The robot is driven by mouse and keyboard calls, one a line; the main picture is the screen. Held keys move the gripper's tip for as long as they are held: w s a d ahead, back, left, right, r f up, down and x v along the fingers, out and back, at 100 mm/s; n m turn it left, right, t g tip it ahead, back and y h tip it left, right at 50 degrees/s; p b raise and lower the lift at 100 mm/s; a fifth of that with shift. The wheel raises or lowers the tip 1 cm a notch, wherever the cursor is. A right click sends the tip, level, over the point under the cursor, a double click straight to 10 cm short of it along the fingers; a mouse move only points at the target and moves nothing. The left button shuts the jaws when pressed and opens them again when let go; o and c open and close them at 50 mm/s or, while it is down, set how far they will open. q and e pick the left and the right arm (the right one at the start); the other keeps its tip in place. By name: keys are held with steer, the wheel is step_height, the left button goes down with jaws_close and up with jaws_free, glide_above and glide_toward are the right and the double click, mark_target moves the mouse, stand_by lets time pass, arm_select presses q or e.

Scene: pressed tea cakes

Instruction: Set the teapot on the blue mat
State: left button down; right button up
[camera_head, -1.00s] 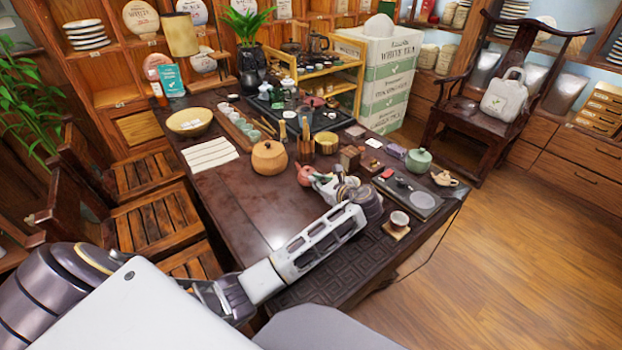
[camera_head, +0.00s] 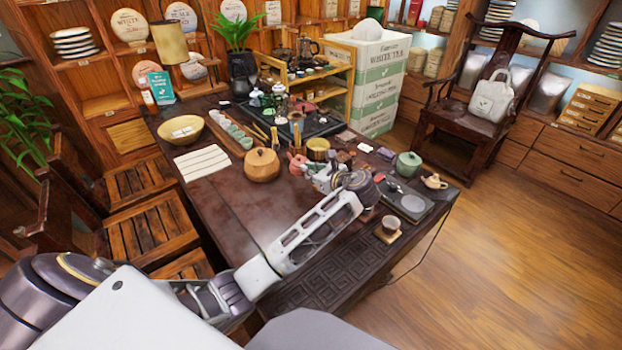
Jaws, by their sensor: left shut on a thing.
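A small reddish teapot (camera_head: 297,163) is at the fingertips of my left gripper (camera_head: 310,171), near the middle of the dark table (camera_head: 235,205). The gripper is shut on it and hides part of it. I cannot tell whether the teapot clears the tabletop. I cannot make out a blue mat; a white striped mat (camera_head: 202,162) lies at the table's left side. My right gripper is not in view.
A round wooden box (camera_head: 262,165) stands left of the teapot, and a yellowish cup (camera_head: 318,149) behind it. A green lidded pot (camera_head: 408,164), a small tan teapot (camera_head: 434,181) and a cup (camera_head: 391,223) stand to the right. The front-left tabletop is bare.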

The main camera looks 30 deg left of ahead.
arm_select(q)
steer(key=shift+r, duration=1.35)
steer(key=shift+d, duration=0.2)
